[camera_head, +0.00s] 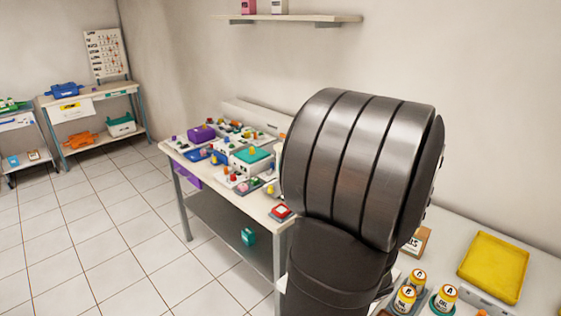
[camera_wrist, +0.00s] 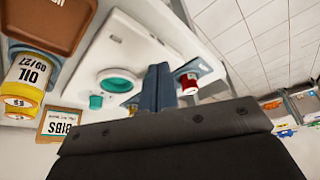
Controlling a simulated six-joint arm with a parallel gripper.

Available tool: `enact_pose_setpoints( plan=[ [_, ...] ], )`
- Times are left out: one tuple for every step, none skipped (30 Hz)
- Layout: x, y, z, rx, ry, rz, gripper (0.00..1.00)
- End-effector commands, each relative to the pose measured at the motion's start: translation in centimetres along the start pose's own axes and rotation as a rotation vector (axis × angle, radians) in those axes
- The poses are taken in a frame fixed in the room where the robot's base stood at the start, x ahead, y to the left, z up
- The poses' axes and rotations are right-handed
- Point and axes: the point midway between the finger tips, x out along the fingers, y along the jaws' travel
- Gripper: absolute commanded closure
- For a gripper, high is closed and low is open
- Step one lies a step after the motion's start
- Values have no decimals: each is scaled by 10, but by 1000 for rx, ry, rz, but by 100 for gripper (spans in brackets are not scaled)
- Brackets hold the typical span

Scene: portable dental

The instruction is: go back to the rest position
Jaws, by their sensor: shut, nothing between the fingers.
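My gripper (camera_wrist: 160,88) shows in the wrist view as two blue-grey fingers close together, shut and empty. It is above a white surface with a white unit (camera_wrist: 120,55) that has a round teal basin. A red-and-white cup or can (camera_wrist: 188,82) is just right of the fingertips in the picture. Whether the fingers touch anything cannot be told. In the head view my dark arm fills the middle right and the gripper is hidden.
A yellow tray (camera_head: 493,267) and several labelled jars (camera_head: 405,298) stand at the lower right. A table (camera_head: 262,210) crowded with small coloured items is left of my arm. An OIL jar (camera_wrist: 25,82) and a BIBS box (camera_wrist: 58,124) are at the wrist view's left. The tiled floor is clear.

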Motion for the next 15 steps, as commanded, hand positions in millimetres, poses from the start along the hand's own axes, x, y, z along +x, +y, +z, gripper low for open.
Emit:
enact_pose_setpoints(
  plan=[
    [6,0,1,3,-2,-3,100],
    [10,0,1,1,-3,-3,100],
    [14,1,1,3,-3,-2,100],
    [14,6,0,-15,-2,-6,100],
    [14,11,0,-41,-1,-16,100],
    [14,17,0,-76,-2,-29,100],
    [14,21,0,-100,-2,-38,100],
    [14,24,0,-123,-3,-50,100],
    [14,30,0,-157,-3,-62,100],
    [14,34,1,-181,-2,-71,100],
    [14,38,2,-206,-2,-82,100],
    [13,43,3,-238,-2,-94,100],
    [13,47,4,-263,-1,-104,100],
    [13,52,4,-286,1,-113,100],
    [12,53,6,-326,-1,-129,100]
  ],
)
